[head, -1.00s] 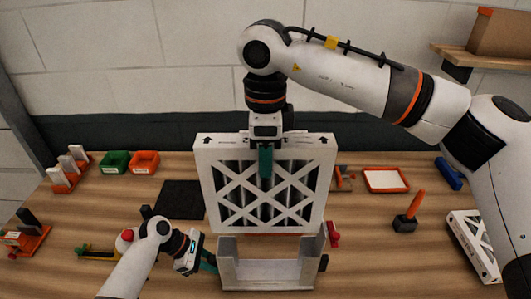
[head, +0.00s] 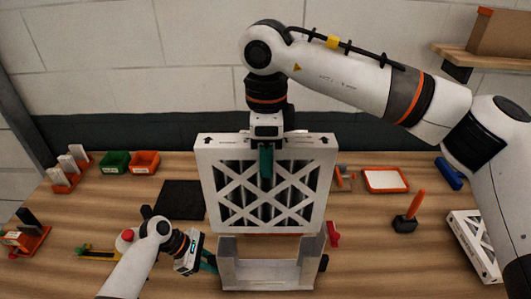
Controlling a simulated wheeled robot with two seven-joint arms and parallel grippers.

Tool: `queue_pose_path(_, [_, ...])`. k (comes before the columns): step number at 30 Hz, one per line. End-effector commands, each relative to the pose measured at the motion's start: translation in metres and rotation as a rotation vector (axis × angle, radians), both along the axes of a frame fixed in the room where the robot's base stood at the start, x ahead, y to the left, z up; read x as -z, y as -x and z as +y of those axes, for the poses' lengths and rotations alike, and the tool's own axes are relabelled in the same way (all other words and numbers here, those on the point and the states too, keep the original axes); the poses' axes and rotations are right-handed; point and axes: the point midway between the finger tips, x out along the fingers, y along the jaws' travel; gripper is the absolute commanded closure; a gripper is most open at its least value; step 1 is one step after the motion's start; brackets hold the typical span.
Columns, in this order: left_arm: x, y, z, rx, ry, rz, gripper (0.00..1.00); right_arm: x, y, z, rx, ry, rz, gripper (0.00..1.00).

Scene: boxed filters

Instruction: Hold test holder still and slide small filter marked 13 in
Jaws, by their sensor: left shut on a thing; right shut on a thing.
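The filter (head: 220,190) is a white frame with a lattice over dark pleats. It hangs upright above the test holder, and no number 13 can be read on it. My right gripper (head: 266,162) is shut on its top edge from above. The test holder (head: 268,274) is a grey open-topped frame on the table, just below and in front of the filter. My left gripper (head: 208,262) is shut on the holder's left side; its fingertips are partly hidden.
Another white filter (head: 474,245) lies at the right. Green (head: 115,163) and orange (head: 145,162) bins, a black mat (head: 180,200) and an orange-rimmed tray (head: 385,180) stand behind. A red clamp (head: 333,234) is close to the holder's right. An orange-handled tool (head: 411,212) stands further right.

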Motion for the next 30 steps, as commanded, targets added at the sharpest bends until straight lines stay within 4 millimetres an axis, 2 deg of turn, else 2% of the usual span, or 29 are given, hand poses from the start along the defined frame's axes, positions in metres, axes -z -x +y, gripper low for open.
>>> queue_pose_path(6, [-0.001,-0.001,0.000,0.000,0.003,-0.002,0.95,0.000,0.000,-0.006,0.000,0.000,0.000,0.96])
queue_pose_path(16, [-0.001,-0.001,0.000,0.000,0.003,-0.002,0.95,0.002,0.000,-0.006,-0.001,0.000,0.001,0.96])
queue_pose_path(30, [-0.001,-0.001,0.000,0.000,0.003,-0.001,0.95,0.028,0.000,-0.006,-0.001,0.001,0.002,0.96])
